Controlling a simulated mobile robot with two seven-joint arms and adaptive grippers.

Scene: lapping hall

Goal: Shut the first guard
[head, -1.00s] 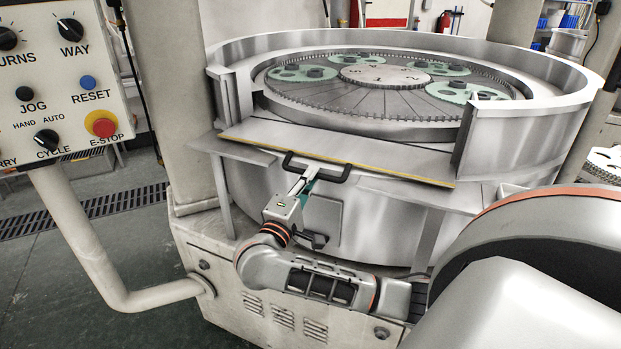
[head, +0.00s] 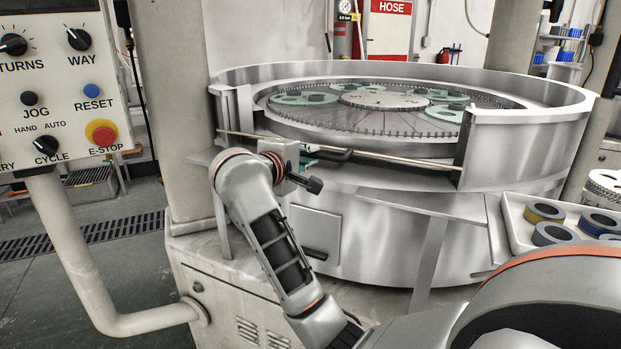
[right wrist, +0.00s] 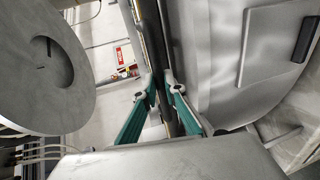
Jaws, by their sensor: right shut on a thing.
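The guard (head: 410,160) is a steel panel across the front gap in the ring wall of the lapping machine. In the head view it shows nearly edge-on, as a thin pale strip, tilted up from flat. Its upper edge is apart from the tops of the wall ends. Its dark handle (head: 335,154) sticks out at the front. My right gripper (head: 306,157) is shut on the handle, left of its middle. In the right wrist view the green fingers (right wrist: 161,88) stand either side of the dark bar. My left gripper is not in view.
Behind the guard lies the round lapping plate (head: 330,118) with green carriers. A control panel (head: 60,80) with an E-stop stands at the left on a bent pipe. A tray (head: 512,215) of rings sits at the right. A grey column (head: 165,100) rises close left.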

